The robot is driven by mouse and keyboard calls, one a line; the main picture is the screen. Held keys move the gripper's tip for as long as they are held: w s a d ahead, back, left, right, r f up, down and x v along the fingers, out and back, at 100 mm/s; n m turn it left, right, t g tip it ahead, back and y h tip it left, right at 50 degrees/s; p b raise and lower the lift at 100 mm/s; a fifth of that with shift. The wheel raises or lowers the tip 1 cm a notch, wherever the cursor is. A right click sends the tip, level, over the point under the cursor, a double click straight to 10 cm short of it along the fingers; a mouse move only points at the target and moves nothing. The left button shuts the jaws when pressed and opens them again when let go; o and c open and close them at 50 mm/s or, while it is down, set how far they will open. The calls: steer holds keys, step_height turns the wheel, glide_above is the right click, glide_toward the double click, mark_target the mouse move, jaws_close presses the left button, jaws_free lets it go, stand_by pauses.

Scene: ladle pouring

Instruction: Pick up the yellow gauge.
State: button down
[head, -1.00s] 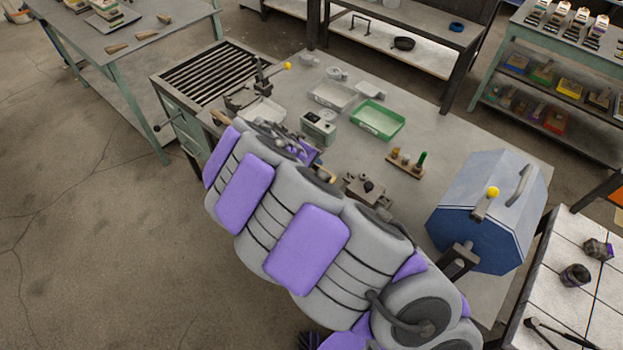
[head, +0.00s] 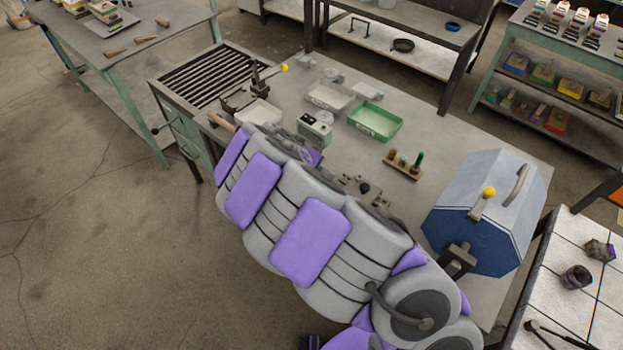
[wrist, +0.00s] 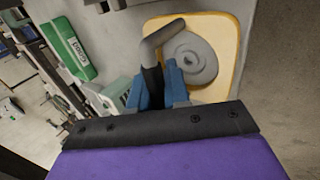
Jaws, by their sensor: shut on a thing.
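The yellow gauge (wrist: 232,42) fills the upper right of the wrist view: a pale plate with a yellow rim and a round grey part on its face. A bent grey bar (wrist: 163,37) crosses its left edge. My gripper (wrist: 160,82) has blue fingers shut on a dark stem that runs up to this bar and seems to be part of the gauge. Whether the gauge still touches the table cannot be told. In the head view my arm hides the gripper and the gauge.
The green tray (head: 375,121) and a pale green box (head: 314,129) stand on the workbench (head: 470,150). A small wooden rack (head: 403,164) is near its middle. A blue angular housing (head: 485,210) stands at the right. A slatted unit (head: 205,78) adjoins the far left.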

steer(key=shift+a, duration=0.2)
steer(key=shift+a, duration=0.15)
steer(key=shift+r, duration=0.55)
steer(key=r, duration=0.1)
steer(key=r+p, duration=0.1)
steer(key=r, duration=0.1)
steer(key=shift+s+p, duration=0.25)
steer(key=shift+p, duration=0.05)
steer(key=s+a+r+p, duration=0.1)
steer(key=s+a+p, duration=0.1)
steer(key=s+a, duration=0.9)
steer(key=shift+s+d+r+p, duration=0.25)
steer(key=shift+r+p, duration=0.15)
steer(key=shift+r, duration=0.45)
steer(key=shift+s+d+r+p, duration=0.1)
steer(key=shift+d+r+p, duration=0.2)
steer(key=shift+r, duration=0.5)
steer(key=shift+s+d+r+p, duration=0.2)
steer(key=shift+r+p, duration=0.25)
steer(key=shift+r, duration=0.4)
